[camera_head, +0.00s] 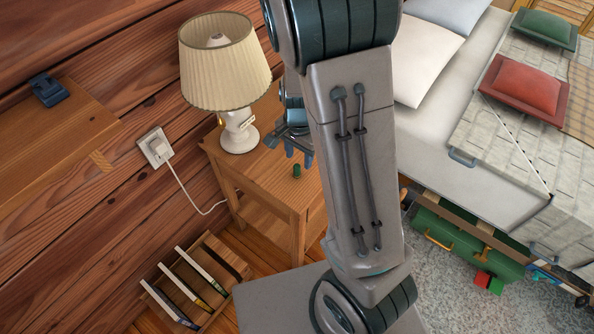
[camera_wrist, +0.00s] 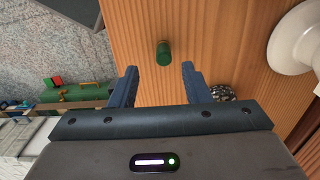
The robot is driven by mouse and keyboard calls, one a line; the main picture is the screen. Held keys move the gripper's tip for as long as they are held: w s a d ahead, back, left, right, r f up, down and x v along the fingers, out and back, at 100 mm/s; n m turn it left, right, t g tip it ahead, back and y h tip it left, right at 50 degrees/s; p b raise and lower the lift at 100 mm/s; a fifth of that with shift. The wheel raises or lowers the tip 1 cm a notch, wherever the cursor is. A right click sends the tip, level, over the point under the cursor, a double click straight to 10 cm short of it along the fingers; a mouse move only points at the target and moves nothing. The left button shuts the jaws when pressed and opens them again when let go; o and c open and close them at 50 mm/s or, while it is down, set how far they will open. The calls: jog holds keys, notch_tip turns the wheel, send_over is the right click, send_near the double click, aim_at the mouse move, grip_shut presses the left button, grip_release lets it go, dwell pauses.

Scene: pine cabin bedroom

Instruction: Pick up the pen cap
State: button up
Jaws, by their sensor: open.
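The pen cap appears to be a small green cylinder (camera_head: 297,171) on the wooden nightstand (camera_head: 270,176), near its front edge. In the wrist view the green pen cap (camera_wrist: 163,53) stands on the wood grain, just beyond the fingertips and between their lines. My gripper (camera_wrist: 157,70) has its two blue fingers apart with nothing between them. In the head view my gripper (camera_head: 289,150) is partly hidden by my arm and hovers above the nightstand, behind the pen cap. The fingers do not touch the cap.
A lamp (camera_head: 239,130) stands at the nightstand's back left; its white base (camera_wrist: 296,40) is right of the fingers in the wrist view. A dark patterned object (camera_wrist: 222,93) lies by the right finger. A book crate (camera_head: 205,285) and bed (camera_head: 470,155) flank the nightstand.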

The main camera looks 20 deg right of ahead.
aim_at(296, 167)
jog(key=shift+a+f+b, duration=0.2)
jog(key=shift+f+b, duration=0.25)
jog(key=shift+f, duration=1.1)
jog(key=shift+a+f+b, duration=0.15)
jog(key=shift+f+b, duration=0.25)
jog(key=shift+f, duration=1.1)
grip_shut()
